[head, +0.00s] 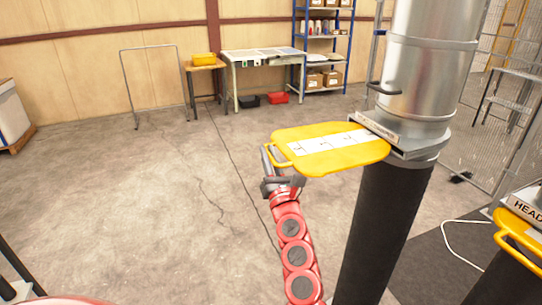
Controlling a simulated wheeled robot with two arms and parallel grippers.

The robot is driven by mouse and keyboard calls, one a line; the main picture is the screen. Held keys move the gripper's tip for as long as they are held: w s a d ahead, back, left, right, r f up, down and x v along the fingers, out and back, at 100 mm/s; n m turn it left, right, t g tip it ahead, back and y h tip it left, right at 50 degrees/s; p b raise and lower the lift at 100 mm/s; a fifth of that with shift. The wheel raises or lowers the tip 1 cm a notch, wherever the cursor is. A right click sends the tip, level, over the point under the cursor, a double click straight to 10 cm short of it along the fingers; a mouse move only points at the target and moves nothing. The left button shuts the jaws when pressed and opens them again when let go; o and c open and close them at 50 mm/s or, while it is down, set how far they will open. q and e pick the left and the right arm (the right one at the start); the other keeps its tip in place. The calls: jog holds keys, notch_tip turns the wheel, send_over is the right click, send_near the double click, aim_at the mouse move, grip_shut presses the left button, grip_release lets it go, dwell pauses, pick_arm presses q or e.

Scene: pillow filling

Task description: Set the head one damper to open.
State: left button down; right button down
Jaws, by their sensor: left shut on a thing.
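A yellow damper plate (335,148) with a white marked strip sticks out to the left from a slot in the large metal duct (425,80). A wide part of the plate shows outside the slot. My left gripper (269,160) is shut on the handle at the plate's left end. The label on this duct's slot housing is too small to read. A second yellow damper plate (520,240) shows at the right edge, below a label beginning "HEAD". Most of it is cut off by the frame. My right gripper is not in view.
A black pipe (385,225) runs down below the duct. A wire mesh fence (490,100) stands behind at the right. A workbench (262,57), a yellow bin (205,59) and blue shelves (325,50) stand along the far wall.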

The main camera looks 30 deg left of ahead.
pick_arm(q)
jog(key=shift+s+a, duration=0.1)
jog(key=shift+a, duration=0.05)
jog(key=c, duration=1.1)
grip_release()
jog(key=shift+c, duration=0.2)
jog(key=shift+o, duration=1.3)
jog(key=shift+s+a, duration=0.15)
